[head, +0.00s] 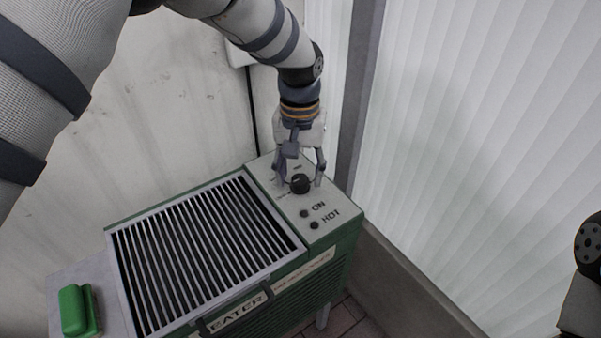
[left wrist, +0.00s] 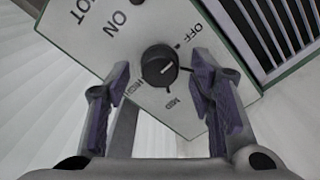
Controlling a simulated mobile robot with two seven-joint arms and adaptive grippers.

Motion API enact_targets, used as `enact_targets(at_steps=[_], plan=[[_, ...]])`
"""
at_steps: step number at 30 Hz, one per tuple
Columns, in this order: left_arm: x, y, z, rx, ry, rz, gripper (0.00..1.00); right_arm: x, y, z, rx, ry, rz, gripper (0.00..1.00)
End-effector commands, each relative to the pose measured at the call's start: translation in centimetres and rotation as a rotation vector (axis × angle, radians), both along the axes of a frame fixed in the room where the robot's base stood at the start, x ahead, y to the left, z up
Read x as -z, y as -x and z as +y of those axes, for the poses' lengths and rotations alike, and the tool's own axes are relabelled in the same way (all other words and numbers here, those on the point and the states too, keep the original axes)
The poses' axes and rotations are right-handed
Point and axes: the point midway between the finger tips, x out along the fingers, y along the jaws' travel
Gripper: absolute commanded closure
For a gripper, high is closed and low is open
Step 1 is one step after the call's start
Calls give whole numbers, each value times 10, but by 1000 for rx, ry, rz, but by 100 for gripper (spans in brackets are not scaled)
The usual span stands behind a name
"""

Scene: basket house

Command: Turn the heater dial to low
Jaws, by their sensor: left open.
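The heater dial (head: 300,184) is a round black knob on the pale control panel of the green heater (head: 335,265). The dial also shows in the left wrist view (left wrist: 160,66). In the left wrist view the fingers (left wrist: 163,78) look apart from the knob. My right gripper is not in view.
The ON and HOT indicators (head: 309,220) lie in front of the dial. A slatted grille (head: 200,250) covers the left part of the heater top. A green object (head: 80,310) sits at the lower left. Walls stand behind, and white blinds (head: 480,150) are at the right.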

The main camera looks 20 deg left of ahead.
Motion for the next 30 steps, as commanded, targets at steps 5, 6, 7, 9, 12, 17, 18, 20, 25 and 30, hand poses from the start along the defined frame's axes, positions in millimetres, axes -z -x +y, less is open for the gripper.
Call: enact_targets(at_steps=[5, 6, 7, 9, 12, 17, 18, 20, 25, 30], plan=[[9, 0, 0, 0, 0, -2, 51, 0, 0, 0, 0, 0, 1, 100], [9, 0, 0, 0, 0, -2, 51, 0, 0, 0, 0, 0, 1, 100], [9, 0, 0, 1, 0, -2, 51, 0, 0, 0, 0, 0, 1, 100], [9, 0, 0, 1, 0, -2, 51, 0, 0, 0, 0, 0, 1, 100], [9, 0, 0, 1, 0, -2, 64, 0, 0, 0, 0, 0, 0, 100], [9, 0, 0, 1, 0, -2, 99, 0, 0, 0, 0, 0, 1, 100], [9, 0, 0, 1, 0, -1, 99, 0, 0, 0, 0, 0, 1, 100], [9, 0, 0, 1, 0, -1, 99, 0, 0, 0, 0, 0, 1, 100], [8, 0, 0, 19, 0, -2, 99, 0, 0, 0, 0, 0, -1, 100], [8, 0, 0, 87, 0, -2, 99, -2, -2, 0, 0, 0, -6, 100]])
